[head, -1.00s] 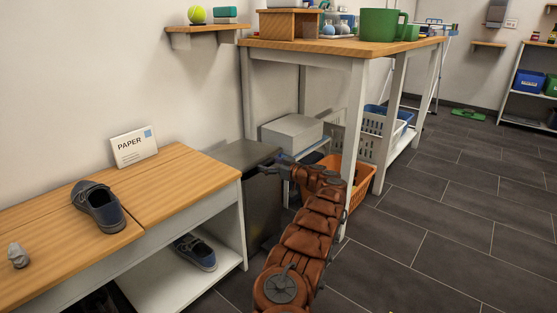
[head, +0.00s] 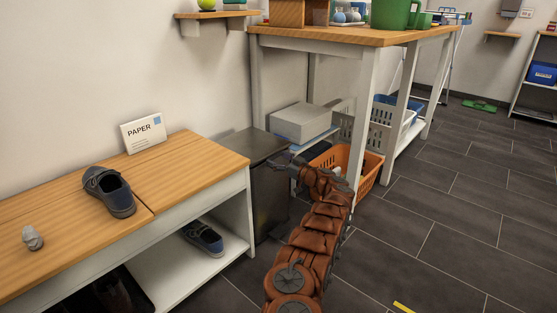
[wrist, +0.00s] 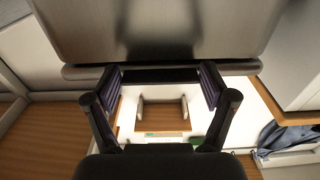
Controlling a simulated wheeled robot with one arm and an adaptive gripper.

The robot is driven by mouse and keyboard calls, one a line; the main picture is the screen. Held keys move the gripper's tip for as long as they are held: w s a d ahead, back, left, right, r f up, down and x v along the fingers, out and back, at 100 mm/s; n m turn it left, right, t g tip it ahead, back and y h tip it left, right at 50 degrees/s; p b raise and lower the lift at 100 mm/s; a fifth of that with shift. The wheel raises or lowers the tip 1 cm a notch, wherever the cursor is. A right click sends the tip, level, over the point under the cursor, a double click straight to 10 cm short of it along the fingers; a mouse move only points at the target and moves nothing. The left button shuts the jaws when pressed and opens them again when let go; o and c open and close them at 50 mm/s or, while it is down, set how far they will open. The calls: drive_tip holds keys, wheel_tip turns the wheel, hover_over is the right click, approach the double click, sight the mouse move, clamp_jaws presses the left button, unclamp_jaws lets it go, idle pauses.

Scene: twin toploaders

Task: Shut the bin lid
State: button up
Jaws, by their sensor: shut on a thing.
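The grey metal bin (head: 268,200) stands between the bench and the tall table in the head view. Its lid (head: 250,145) looks about level over the top; I cannot tell whether there is a gap under it. My gripper (head: 284,161) is at the bin's upper right front, close to the lid edge. In the wrist view, the metal face of the bin (wrist: 160,30) fills the top, with a straight rim below it. My gripper (wrist: 162,88) has its fingers apart, with a dark bar at that rim between them. The exact contact is hard to see.
The wooden bench (head: 185,165) with a shoe (head: 108,190) and a PAPER card (head: 143,133) is left of the bin. The tall table (head: 365,38), a grey box (head: 302,122) and an orange basket (head: 365,172) are close on the right. Floor at the right is open.

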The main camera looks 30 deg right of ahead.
drive_tip(key=shift+a+f, duration=0.2)
drive_tip(key=shift+f, duration=0.5)
drive_tip(key=o, duration=1.3)
drive_tip(key=shift+f, duration=0.1)
drive_tip(key=shift+o, duration=1.1)
drive_tip(key=shift+d+r, duration=0.1)
drive_tip(key=shift+r, duration=0.1)
drive_tip(key=shift+d+r, duration=0.1)
drive_tip(key=shift+s+r, duration=0.1)
drive_tip(key=v, duration=1.1)
drive_tip(key=shift+s+d, duration=0.2)
drive_tip(key=shift+s, duration=0.2)
